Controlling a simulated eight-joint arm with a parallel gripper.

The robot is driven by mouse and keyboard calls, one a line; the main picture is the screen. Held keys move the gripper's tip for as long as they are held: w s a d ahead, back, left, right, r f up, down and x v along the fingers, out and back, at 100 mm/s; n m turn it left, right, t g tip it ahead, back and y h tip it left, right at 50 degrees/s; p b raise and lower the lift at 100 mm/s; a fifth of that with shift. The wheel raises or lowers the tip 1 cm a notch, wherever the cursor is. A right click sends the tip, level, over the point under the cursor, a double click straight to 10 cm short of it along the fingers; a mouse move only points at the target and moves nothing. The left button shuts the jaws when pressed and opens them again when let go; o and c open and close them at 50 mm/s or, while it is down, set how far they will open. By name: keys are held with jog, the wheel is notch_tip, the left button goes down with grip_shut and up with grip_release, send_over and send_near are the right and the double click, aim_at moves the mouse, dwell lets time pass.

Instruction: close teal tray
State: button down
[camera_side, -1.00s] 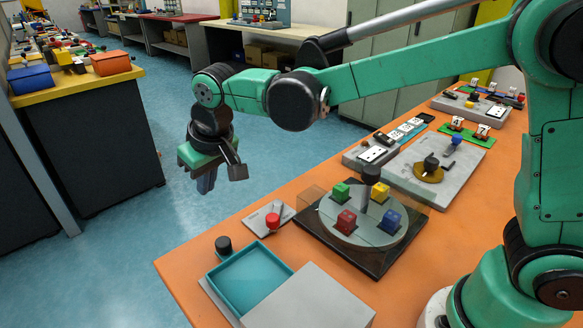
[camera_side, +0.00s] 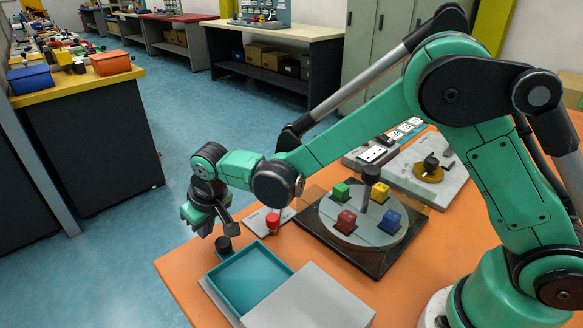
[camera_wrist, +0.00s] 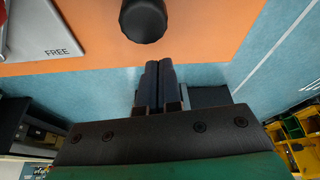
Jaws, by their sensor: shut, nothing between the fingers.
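The teal tray (camera_side: 250,277) is pulled out of its grey housing (camera_side: 310,302) toward the table's left edge, and its inside looks empty. A black knob (camera_side: 223,245) stands at the tray's outer end. It also shows at the top of the wrist view (camera_wrist: 143,19). My gripper (camera_side: 205,229) is just left of and above the knob, pointing down, apart from it as far as I can tell. In the wrist view its fingers (camera_wrist: 158,72) are together with nothing between them, and the teal tray is out of that view.
A small grey plate with a red knob (camera_side: 272,222), marked FREE in the wrist view (camera_wrist: 55,52), lies behind the tray. A turntable (camera_side: 362,222) with coloured cubes stands to the right. The orange table's left edge (camera_side: 172,270) is close, with open floor beyond.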

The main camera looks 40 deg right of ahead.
aim_at(255, 290)
jog(key=shift+s+d, duration=0.15)
jog(key=shift+s, duration=0.75)
jog(key=s, duration=1.3)
